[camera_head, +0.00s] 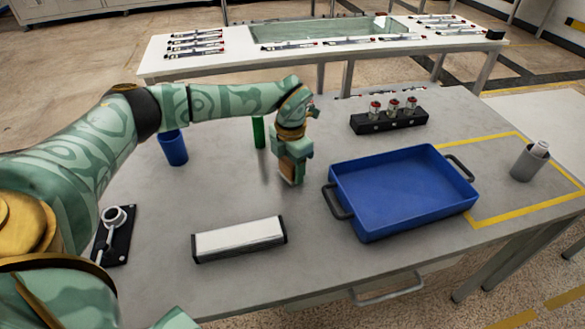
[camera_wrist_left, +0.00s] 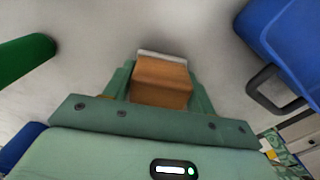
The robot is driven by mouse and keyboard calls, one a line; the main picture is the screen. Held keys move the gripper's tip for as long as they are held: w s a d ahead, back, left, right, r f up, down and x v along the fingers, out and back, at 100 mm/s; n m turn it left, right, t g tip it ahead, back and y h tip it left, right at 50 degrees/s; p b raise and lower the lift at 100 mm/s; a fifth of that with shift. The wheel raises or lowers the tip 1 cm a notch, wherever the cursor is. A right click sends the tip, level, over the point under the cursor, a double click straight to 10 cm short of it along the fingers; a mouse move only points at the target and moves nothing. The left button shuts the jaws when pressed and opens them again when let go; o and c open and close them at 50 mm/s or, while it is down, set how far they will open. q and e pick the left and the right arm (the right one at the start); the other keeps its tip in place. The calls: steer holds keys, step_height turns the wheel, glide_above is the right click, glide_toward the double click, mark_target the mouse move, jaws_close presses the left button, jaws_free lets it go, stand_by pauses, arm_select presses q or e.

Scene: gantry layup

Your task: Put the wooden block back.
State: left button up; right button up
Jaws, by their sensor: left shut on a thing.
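My left gripper (camera_head: 291,178) points down over the middle of the grey table, between the green cylinder and the blue tray. In the left wrist view its fingers (camera_wrist_left: 160,88) are shut on the wooden block (camera_wrist_left: 161,82), an orange-brown block with a pale strip along its far edge. In the head view the block is mostly hidden by the gripper. I cannot tell whether the block touches the table or is slightly above it. My right gripper is not in view.
A blue tray (camera_head: 398,190) with dark handles stands right of the gripper. A green cylinder (camera_head: 258,132), a blue cup (camera_head: 173,148), a black rack (camera_head: 388,120), a white-topped bar (camera_head: 239,239) and a grey cup (camera_head: 528,162) stand around.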

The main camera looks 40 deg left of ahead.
arm_select(q)
steer(key=shift+r, duration=0.1)
steer(key=o, duration=1)
steer(key=shift+c, duration=0.2)
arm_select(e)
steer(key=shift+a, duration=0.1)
arm_select(q)
steer(key=shift+r, duration=0.1)
step_height(320, 180, up, 11)
steer(key=p, duration=0.4)
steer(key=shift+r+p, duration=0.2)
steer(key=shift+p, duration=0.1)
steer(key=shift+r, duration=0.25)
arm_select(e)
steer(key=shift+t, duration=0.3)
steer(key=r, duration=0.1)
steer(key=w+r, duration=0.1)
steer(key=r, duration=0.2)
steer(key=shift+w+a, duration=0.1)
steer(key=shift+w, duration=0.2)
